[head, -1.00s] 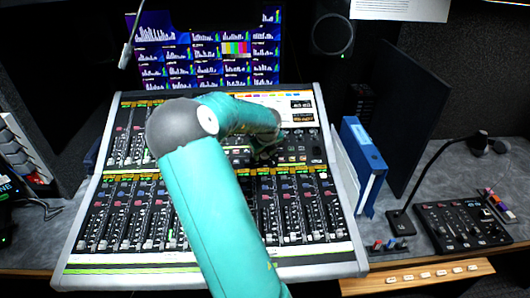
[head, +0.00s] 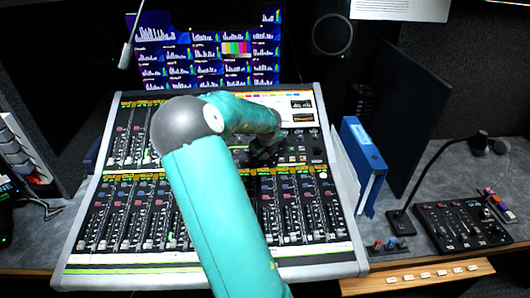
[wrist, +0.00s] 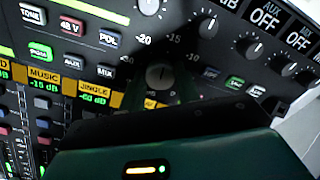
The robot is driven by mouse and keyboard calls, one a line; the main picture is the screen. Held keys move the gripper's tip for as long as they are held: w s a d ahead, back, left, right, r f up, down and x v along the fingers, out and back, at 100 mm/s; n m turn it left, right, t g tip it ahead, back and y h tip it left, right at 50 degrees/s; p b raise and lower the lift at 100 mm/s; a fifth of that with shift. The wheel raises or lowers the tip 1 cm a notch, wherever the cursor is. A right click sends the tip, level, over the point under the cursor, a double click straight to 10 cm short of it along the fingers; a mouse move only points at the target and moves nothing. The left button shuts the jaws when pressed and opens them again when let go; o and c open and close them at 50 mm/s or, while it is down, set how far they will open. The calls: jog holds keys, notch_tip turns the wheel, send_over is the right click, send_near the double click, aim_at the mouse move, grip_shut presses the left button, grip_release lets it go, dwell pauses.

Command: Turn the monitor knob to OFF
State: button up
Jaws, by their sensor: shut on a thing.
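In the wrist view a dark round knob (wrist: 159,75) with a pale pointer line sits on the mixing console's panel. My gripper (wrist: 165,92) is at this knob, shut on it, with its dark green body filling the bottom of the wrist view. The fingertips are dark and hard to make out. The knob's own label cannot be read. In the head view my gripper (head: 263,152) is at the upper right part of the mixing console (head: 345,190), and my arm hides the knob there.
Several small knobs, lit buttons and two displays reading OFF (wrist: 264,15) are close around the gripper. A blue binder (head: 365,160) stands right of the console. A gooseneck microphone (head: 440,160) and a small control box (head: 462,226) are farther right. Screens (head: 208,55) stand behind.

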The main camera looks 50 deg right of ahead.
jog(key=n, duration=1.3)
jog(key=shift+s, duration=0.1)
jog(key=n, duration=0.6)
jog(key=shift+n, duration=0.3)
jog(key=n, duration=0.6)
jog(key=shift+g+y, duration=0.3)
jog(key=o, duration=1)
jog(key=shift+c, duration=0.2)
jog(key=shift+r, duration=0.1)
